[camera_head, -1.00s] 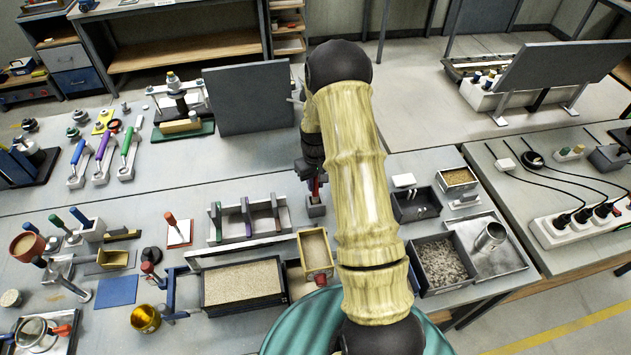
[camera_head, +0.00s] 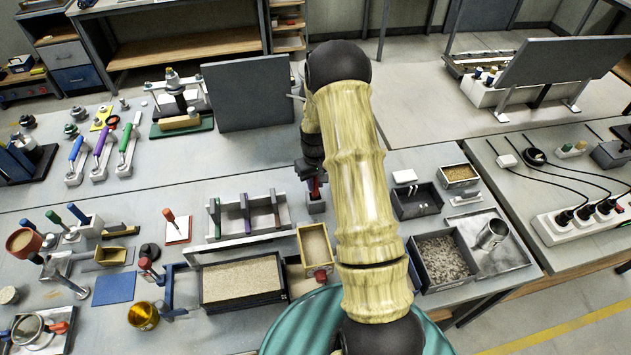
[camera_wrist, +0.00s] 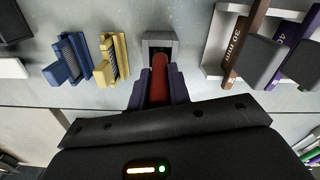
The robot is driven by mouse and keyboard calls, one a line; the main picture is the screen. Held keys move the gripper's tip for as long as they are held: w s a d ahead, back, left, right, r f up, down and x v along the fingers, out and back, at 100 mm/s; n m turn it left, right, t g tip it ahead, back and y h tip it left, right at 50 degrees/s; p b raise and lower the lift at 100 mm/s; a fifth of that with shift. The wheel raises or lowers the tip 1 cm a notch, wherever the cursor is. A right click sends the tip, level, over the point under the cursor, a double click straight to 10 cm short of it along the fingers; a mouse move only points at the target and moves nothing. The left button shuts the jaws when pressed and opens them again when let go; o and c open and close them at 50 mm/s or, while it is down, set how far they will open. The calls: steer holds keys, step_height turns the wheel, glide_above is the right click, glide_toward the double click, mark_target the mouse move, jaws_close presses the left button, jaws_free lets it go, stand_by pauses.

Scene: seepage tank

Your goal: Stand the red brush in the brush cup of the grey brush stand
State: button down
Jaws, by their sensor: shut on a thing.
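The red brush (camera_wrist: 159,80) is held between the fingers of my gripper (camera_wrist: 159,88) in the wrist view. Its far end meets the grey brush stand (camera_wrist: 158,40), a small grey block with a dark recess. I cannot tell how deep the brush sits in the cup. In the head view a bit of the red brush (camera_head: 316,188) shows just above the grey stand (camera_head: 316,206), roughly upright, beside my arm. My gripper (camera_head: 314,178) is shut on the brush, and my arm hides part of it.
A grey rack (camera_wrist: 216,60) with upright plates stands right of the stand in the wrist view. Blue (camera_wrist: 68,58) and yellow (camera_wrist: 113,58) ridged pieces stand on the left. In the head view a sand tray (camera_head: 242,282) and a dark bin (camera_head: 403,206) lie nearby.

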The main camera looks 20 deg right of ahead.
steer(key=shift+f+b, duration=0.55)
steer(key=shift+f, duration=0.25)
steer(key=c, duration=1.2)
jaws_free()
steer(key=shift+c, duration=0.2)
step_height(320, 180, up, 17)
steer(key=b, duration=0.4)
steer(key=shift+r, duration=0.2)
steer(key=s+a+t, duration=0.1)
steer(key=s+a, duration=0.4)
steer(key=s, duration=0.5)
steer(key=s+a+t, duration=0.1)
steer(key=s+a, duration=0.5)
steer(key=s, duration=0.4)
steer(key=shift+m+t, duration=0.3)
steer(key=shift+m, duration=0.1)
